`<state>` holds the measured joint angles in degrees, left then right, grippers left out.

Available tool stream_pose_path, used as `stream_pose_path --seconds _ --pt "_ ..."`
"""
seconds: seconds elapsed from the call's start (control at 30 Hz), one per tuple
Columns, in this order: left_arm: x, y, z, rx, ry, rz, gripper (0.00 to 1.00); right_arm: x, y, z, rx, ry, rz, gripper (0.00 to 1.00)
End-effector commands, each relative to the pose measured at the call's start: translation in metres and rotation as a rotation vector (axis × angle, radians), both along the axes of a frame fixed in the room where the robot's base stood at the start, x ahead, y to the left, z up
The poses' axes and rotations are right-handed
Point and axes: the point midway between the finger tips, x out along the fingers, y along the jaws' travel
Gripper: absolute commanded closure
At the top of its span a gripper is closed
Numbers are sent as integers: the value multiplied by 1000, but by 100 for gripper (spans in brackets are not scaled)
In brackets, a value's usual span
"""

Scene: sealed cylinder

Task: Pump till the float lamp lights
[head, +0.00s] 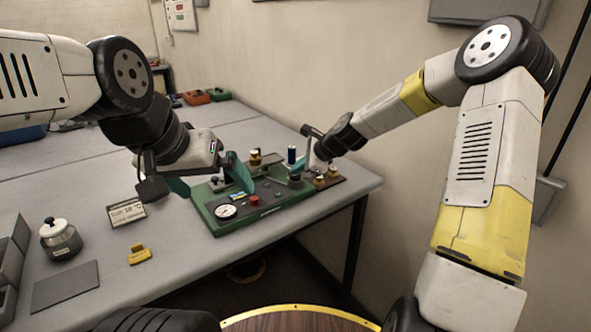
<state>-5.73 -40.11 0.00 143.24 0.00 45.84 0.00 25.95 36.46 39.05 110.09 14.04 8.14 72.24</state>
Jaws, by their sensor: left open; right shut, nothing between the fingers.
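A green-framed panel unit (262,214) sits on the grey table. It has a round white gauge (226,211), a red button (254,200) and several small fittings on its dark face. A brass-topped fitting (255,157) and a dark blue cylinder (291,154) stand at its back. I cannot tell which fitting is the float lamp, or whether any lamp is lit. My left gripper (208,182) is open, its teal fingers spread over the panel's left end. My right gripper (298,167) is shut and empty, close to the panel's back right; I cannot tell whether it touches anything.
Brass-topped fittings on a brown base (328,181) stand at the panel's right end. A wall rises behind the table.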

Motion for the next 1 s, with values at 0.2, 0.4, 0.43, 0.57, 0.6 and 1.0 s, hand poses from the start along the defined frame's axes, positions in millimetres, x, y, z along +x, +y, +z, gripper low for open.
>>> stream_pose_path --seconds 0.2,0.4,0.43,0.57,0.6,1.0 --pt "0 0 0 0 0 0 0 0 0 -4 -1 2 0 100" --pt "0 0 0 0 0 0 0 0 -1 -6 -1 2 0 100" --pt "0 0 0 0 0 0 0 -1 -1 -7 -1 2 0 100" --pt "0 0 0 0 0 0 0 -1 -1 -9 -1 2 0 100" --pt "0 0 0 0 0 0 0 -1 -1 -9 -1 2 0 100" --pt "0 0 0 0 0 0 0 -1 -1 -8 -1 3 0 100"
